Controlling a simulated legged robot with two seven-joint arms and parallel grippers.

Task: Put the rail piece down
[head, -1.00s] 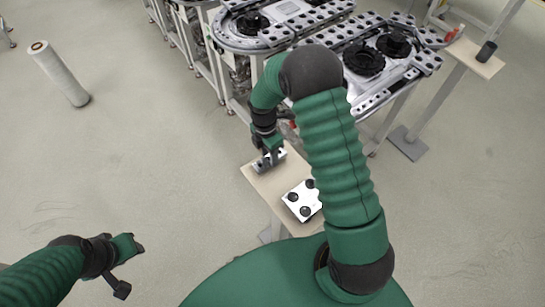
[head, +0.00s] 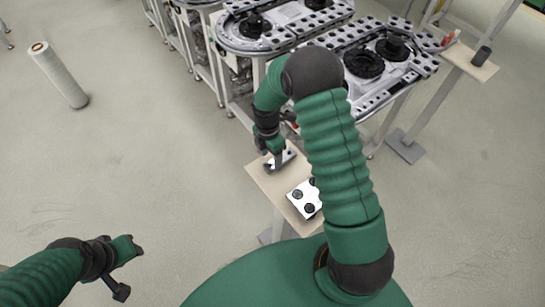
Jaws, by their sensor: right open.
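The rail piece (head: 289,157) is a short grey metal bar. It lies on the far end of a small wooden table (head: 260,177). My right gripper (head: 275,162) is directly over the rail piece, with its fingers open and pointing down beside it. The fingers hide part of the piece, and I cannot tell whether they touch it. My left gripper (head: 134,262) hangs over bare floor at the lower left, apart from everything; its jaw state is unclear.
A white block with black round knobs (head: 303,198) sits on the same table, nearer to me. The ring track (head: 350,40) stands behind on metal legs. A small stand with a dark cup (head: 482,55) is at right. A white roll (head: 60,75) stands at left on open floor.

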